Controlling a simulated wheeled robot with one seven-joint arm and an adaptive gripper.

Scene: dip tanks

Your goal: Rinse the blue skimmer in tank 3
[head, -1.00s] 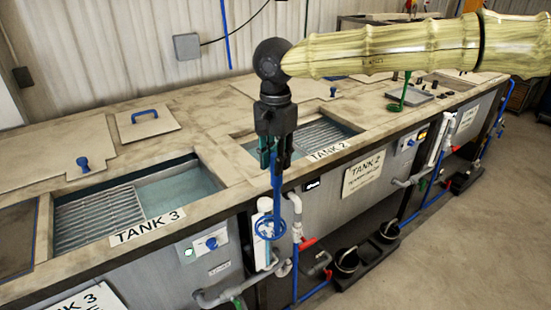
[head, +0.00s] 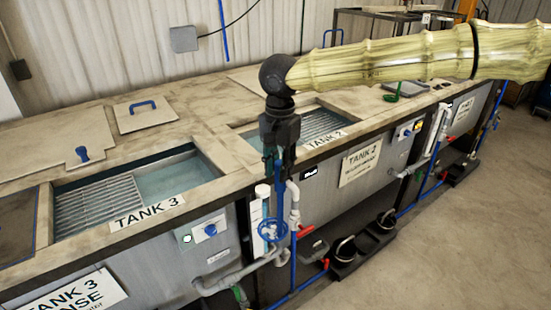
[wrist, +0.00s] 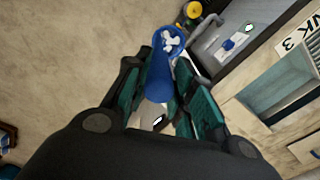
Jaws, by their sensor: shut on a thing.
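My gripper (head: 279,158) is shut on the handle of the blue skimmer (head: 272,229), which hangs straight down with its round head at the bottom. The skimmer also shows in the wrist view (wrist: 166,50), between the dark green finger pads. In the head view it is in front of the tank row's front edge, between tanks 2 and 3, outside both basins. Tank 3 (head: 180,178) is open at the left, with pale blue liquid and a slatted grate on its left side. Its label (head: 146,210) is on the front rim.
Tank 2 (head: 320,124), also with a grate, is behind and right of my gripper. Pipes and valves (head: 293,215) line the tank fronts. Lids (head: 146,114) lie behind tank 3. The floor at right is clear.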

